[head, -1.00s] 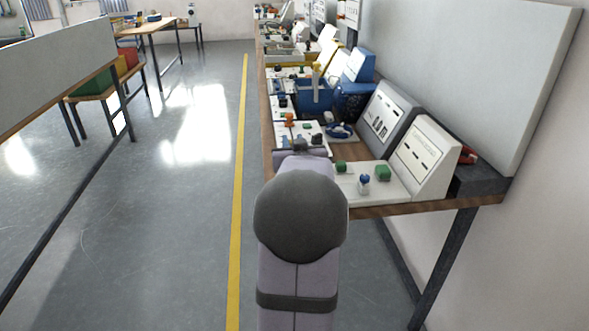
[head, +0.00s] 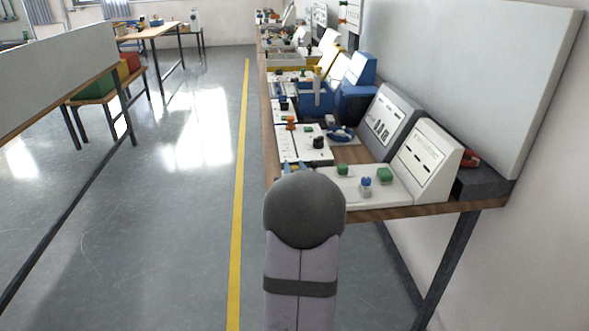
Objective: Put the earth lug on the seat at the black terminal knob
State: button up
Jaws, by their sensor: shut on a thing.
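A black knob (head: 318,142) stands upright on a white board (head: 288,145) on the bench, just beyond my arm. My arm's dark rounded joint fills the lower middle of the head view and hides what lies behind it. My gripper is not visible, so its fingers and anything between them cannot be seen. I cannot make out the earth lug or the seat at the knob.
A white board with green blocks (head: 385,174) and a small blue-topped post (head: 365,182) lies right of my arm. Slanted panels (head: 430,155) stand behind it. A blue bin (head: 315,97) is farther up the bench. Open floor lies left.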

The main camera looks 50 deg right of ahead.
jog(key=shift+f, duration=0.15)
jog(key=o, duration=0.8)
jog(key=shift+r, duration=0.25)
jog(key=v, duration=1.2)
jog(key=shift+s, duration=0.1)
